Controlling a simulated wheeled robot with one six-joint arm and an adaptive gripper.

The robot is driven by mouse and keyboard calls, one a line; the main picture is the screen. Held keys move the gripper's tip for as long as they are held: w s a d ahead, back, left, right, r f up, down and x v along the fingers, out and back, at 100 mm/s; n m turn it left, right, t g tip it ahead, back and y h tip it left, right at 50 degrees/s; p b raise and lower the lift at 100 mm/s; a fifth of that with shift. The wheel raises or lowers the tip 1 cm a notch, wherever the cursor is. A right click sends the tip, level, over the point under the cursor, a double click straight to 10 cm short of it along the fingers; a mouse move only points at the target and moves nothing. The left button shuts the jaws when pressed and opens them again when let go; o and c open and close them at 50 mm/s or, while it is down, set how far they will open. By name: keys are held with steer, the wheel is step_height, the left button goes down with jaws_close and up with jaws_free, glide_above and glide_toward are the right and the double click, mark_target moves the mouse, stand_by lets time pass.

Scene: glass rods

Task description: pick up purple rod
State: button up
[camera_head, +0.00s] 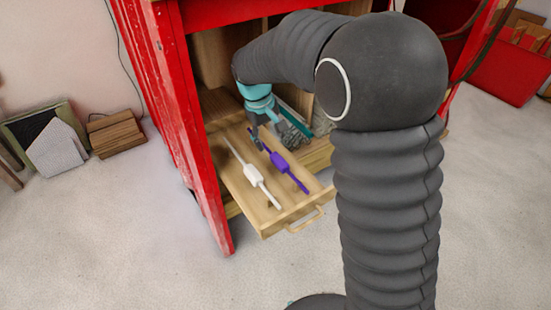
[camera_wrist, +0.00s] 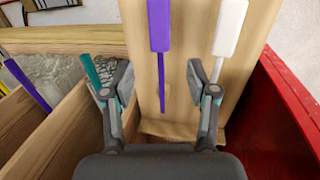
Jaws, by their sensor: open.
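The purple rod (camera_head: 284,167) lies on the pulled-out wooden drawer (camera_head: 291,212), with a thick middle and thin ends. In the wrist view the purple rod (camera_wrist: 159,28) runs up and down the picture, and its thin end lies between my open fingers. My gripper (camera_wrist: 160,76) is open and empty. In the head view my gripper (camera_head: 259,135) is over the inner end of the rods, partly hidden by its own wrist. I cannot tell how high it is above the drawer. A white rod (camera_head: 254,174) lies left of the purple one; it shows on the right in the wrist view (camera_wrist: 229,30).
The red cabinet wall (camera_wrist: 280,105) is close on the right in the wrist view. Wooden dividers (camera_wrist: 75,125) stand on the left, with another purple rod (camera_wrist: 28,86), a teal rod (camera_wrist: 90,72) and grey clutter (camera_wrist: 55,75). The drawer handle (camera_head: 305,221) is at the front.

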mark_target(275, 155)
steer(key=shift+w+d+f, duration=0.1)
steer(key=shift+d+f, duration=0.15)
steer(key=shift+f, duration=1)
steer(key=shift+w+d+f, duration=0.1)
steer(key=shift+d+f, duration=0.15)
steer(key=shift+f, duration=1)
steer(key=shift+w+d+f, duration=0.1)
steer(key=shift+d+f, duration=0.15)
steer(key=shift+f, duration=1)
steer(key=shift+c, duration=0.2)
jaws_close()
